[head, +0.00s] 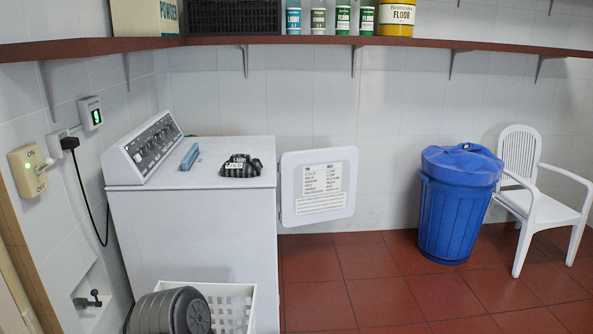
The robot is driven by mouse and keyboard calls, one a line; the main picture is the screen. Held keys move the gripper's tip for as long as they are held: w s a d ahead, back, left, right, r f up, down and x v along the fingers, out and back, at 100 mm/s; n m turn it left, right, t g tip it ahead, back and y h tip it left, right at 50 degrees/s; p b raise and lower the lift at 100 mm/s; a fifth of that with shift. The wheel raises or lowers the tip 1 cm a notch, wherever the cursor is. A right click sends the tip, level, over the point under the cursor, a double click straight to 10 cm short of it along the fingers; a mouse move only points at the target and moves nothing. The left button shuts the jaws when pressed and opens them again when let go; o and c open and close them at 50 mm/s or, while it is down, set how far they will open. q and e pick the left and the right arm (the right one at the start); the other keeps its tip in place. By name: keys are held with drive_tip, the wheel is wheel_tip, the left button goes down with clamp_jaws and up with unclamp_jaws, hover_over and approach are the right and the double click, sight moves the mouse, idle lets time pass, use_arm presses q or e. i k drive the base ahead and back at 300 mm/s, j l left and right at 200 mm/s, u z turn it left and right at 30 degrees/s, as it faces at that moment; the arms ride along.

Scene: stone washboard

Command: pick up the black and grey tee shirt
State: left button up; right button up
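The black and grey tee shirt (240,167) lies crumpled on top of the white washing machine (195,235), near the right side of its top. It is small in the picture, and a white patch with dark lettering shows on its left part. Nothing touches it from above. Neither of my grippers shows in the head view.
A blue bar-shaped item (189,157) lies left of the shirt. The machine's white door (318,205) stands open to the right. A white basket (232,300) and a dark grey tub (172,312) stand in front. A blue bin (455,210) and white chair (520,170) are right. Red floor between is clear.

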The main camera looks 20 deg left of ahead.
sight(239, 166)
drive_tip(key=i+l+z, duration=0.6)
drive_tip(key=z, duration=0.25)
drive_tip(key=i+z, duration=0.4)
drive_tip(key=i+l+z, duration=0.1)
drive_tip(key=i+z, duration=0.15)
drive_tip(key=i, duration=0.85)
drive_tip(key=i+j+u, duration=0.1)
drive_tip(key=i+u, duration=0.8)
drive_tip(key=i+l+u, duration=0.25)
drive_tip(key=i+u, duration=0.2)
drive_tip(key=i+j+u, duration=0.25)
drive_tip(key=i+u, duration=0.25)
drive_tip(key=i+l+u, duration=0.1)
drive_tip(key=i+u, duration=0.4)
drive_tip(key=i, duration=0.2)
drive_tip(key=i+l+u, duration=0.25)
drive_tip(key=i+u, duration=0.25)
drive_tip(key=i, duration=0.15)
drive_tip(key=i+u, duration=0.65)
drive_tip(key=u, duration=0.2)
drive_tip(key=i+l+u, duration=0.15)
drive_tip(key=i+u, duration=0.25)
drive_tip(key=i+l+u, duration=0.2)
drive_tip(key=u, duration=0.2)
